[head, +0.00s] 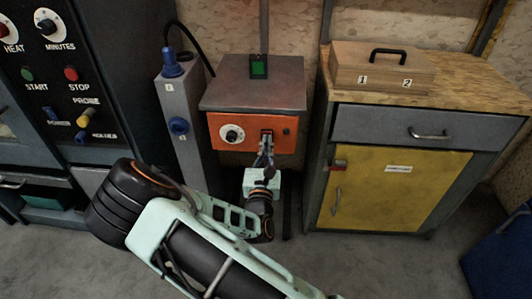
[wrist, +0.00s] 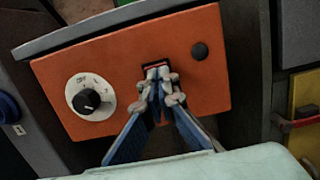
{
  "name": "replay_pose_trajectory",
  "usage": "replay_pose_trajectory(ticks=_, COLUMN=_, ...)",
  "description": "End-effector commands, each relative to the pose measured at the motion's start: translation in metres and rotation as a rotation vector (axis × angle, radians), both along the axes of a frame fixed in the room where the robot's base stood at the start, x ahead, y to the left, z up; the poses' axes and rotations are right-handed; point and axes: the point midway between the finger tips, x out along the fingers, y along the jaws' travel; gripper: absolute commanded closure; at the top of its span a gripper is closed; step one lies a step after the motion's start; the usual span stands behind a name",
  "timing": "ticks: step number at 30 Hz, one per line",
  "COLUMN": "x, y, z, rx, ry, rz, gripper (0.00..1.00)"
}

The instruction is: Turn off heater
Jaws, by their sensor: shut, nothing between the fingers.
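The heater (head: 254,84) is a grey box with an orange front panel, standing between a grey post and a wooden-topped cabinet. Its panel (wrist: 205,95) carries a white dial with a black knob (wrist: 89,100) on the left, a dark switch opening (wrist: 157,66) at the middle top and a small dark button (wrist: 200,51) on the right. My gripper (wrist: 158,74) is shut and empty, its fingertips together at the switch opening, covering most of it. Whether they touch the switch, and its position, I cannot tell. The gripper (head: 266,142) also shows before the panel in the head view.
A cabinet (head: 350,125) with a yellow door stands at right, with a wooden box (head: 345,65) on top. A grey post (head: 184,125) with blue plugs stands left of the heater. A dark control panel (head: 105,60) is at far left. Grey floor (head: 390,265) is free at front right.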

Motion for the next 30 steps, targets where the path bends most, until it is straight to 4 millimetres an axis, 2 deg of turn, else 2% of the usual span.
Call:
replay_pose_trajectory(ticks=12, x=0.001, y=0.0, z=0.003, rx=0.0, ry=0.004, rz=-0.001, gripper=1.0)
replay_pose_trajectory(ticks=23, x=0.01, y=-0.002, z=0.012, rx=0.001, ry=0.089, rz=-0.002, gripper=1.0)
replay_pose_trajectory(ticks=25, x=0.01, y=0.0, z=0.005, rx=0.001, ry=0.092, rz=0.001, gripper=1.0)
replay_pose_trajectory(ticks=30, x=0.011, y=0.0, z=0.005, rx=0.002, ry=0.088, rz=0.001, gripper=1.0)
